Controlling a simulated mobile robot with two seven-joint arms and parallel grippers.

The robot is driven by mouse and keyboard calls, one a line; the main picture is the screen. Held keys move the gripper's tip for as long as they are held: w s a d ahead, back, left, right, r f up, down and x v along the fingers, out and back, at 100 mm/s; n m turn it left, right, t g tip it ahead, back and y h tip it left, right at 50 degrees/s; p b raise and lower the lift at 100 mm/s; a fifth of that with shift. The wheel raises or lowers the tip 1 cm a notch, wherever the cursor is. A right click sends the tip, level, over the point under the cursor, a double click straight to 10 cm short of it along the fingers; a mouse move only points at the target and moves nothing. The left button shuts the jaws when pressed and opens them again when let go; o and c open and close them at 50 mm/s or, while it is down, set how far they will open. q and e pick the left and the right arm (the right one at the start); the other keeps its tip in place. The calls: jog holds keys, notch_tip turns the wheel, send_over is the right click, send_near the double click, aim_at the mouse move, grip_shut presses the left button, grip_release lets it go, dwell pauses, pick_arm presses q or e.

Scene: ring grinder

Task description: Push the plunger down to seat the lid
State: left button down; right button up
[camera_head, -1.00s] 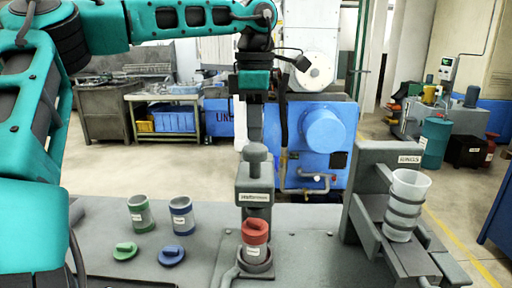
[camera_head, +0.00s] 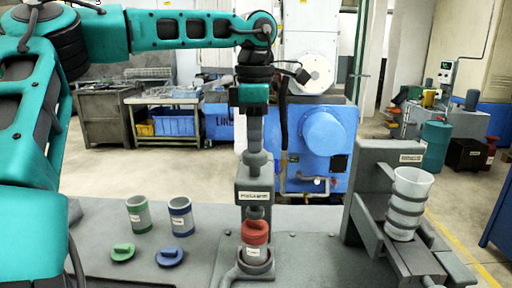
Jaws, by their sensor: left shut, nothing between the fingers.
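The press (camera_head: 255,190) stands mid-table, a grey block with a label and a plunger (camera_head: 256,160) running through it. Below it a red-lidded container (camera_head: 255,253) sits in a round grey holder. The red lid (camera_head: 255,231) is on top, and the plunger's lower end meets it or is very close. My left gripper (camera_head: 255,143) points straight down, shut and empty, at the plunger's top knob; its fingertips are hard to make out there. My right gripper is not in view.
A green-banded cup (camera_head: 139,215) and a blue-banded cup (camera_head: 181,217) stand at left, with a green lid (camera_head: 123,252) and a blue lid (camera_head: 171,256) in front. A grey stand (camera_head: 385,160) at right holds a stack of rings on a clear cup (camera_head: 411,188).

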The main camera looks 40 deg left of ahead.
pick_arm(q)
jog(key=shift+f+b, duration=0.55)
jog(key=shift+f, duration=0.5)
jog(key=shift+s, duration=0.1)
jog(key=shift+f, duration=0.15)
notch_tip(320, 180, up, 5)
jog(key=p, duration=0.4)
jog(key=shift+p, duration=0.3)
jog(key=shift+r, duration=2.25)
